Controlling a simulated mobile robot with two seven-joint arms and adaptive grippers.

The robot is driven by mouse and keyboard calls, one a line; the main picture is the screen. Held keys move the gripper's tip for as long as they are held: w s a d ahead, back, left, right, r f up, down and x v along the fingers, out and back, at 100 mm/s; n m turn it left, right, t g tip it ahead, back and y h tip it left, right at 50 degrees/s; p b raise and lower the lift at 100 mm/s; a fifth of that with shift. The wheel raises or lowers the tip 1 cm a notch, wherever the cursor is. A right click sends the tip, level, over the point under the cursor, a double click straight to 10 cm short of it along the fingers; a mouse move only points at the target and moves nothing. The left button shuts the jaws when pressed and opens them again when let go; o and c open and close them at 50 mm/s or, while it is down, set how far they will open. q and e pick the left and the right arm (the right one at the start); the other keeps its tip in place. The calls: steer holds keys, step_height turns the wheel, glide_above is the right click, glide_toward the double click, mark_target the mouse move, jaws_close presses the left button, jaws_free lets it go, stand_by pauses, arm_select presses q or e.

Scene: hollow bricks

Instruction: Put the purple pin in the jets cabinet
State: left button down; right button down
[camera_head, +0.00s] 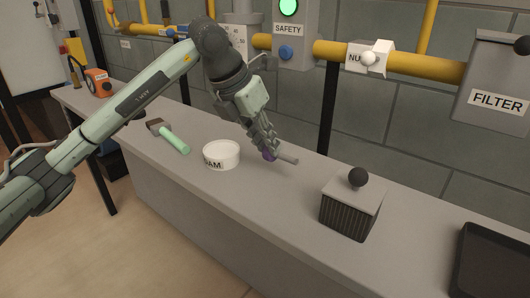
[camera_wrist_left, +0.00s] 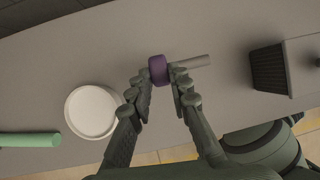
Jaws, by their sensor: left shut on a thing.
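The purple pin has a purple head (camera_head: 269,155) and a grey shaft pointing right, low over the grey counter. My left gripper (camera_head: 264,144) is shut on its purple head. The left wrist view shows the head (camera_wrist_left: 158,69) between the fingertips, with the grey shaft sticking out to the right. I cannot tell whether the pin touches the counter. No label reading jets is visible. A grey cabinet marked FILTER (camera_head: 494,88) hangs on the wall at right, and one marked SAFETY (camera_head: 291,35) hangs at top centre. My right gripper is not in view.
A white round tub (camera_head: 222,157) stands left of the pin, with a green-handled tool (camera_head: 170,137) beyond it. A ribbed dark box with a ball knob (camera_head: 351,207) stands to the right, before a black tray (camera_head: 492,262). Yellow pipes (camera_head: 420,67) run along the wall.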

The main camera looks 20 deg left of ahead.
mark_target(264, 153)
arm_select(q)
steer(key=shift+f, duration=1.45)
steer(key=shift+f, duration=0.15)
steer(key=c, duration=1.4)
jaws_free()
